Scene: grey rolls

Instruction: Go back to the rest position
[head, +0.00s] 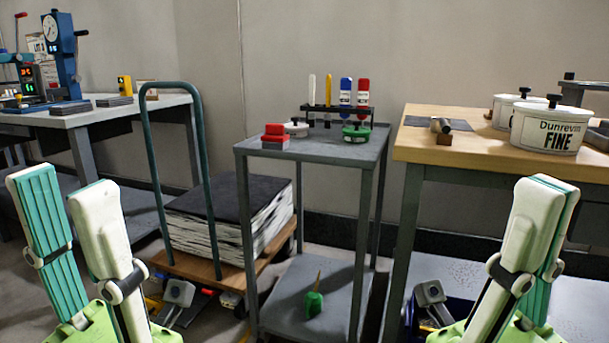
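My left gripper (63,182) is raised at the lower left, in front of the floor and the grey workbench. Its two white and teal fingers stand upright and apart, with nothing between them. My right gripper (545,184) is raised at the lower right, in front of the wooden-topped table. Its fingers overlap from this side, so the gap between them is hidden. No object shows in it.
A grey two-tier stand (345,148) holds a tool rack (335,108) and a red block (276,131). A trolley (213,268) carries a stack of sheets. The wooden table (470,147) holds white pots (550,128). A grey workbench (85,116) stands left.

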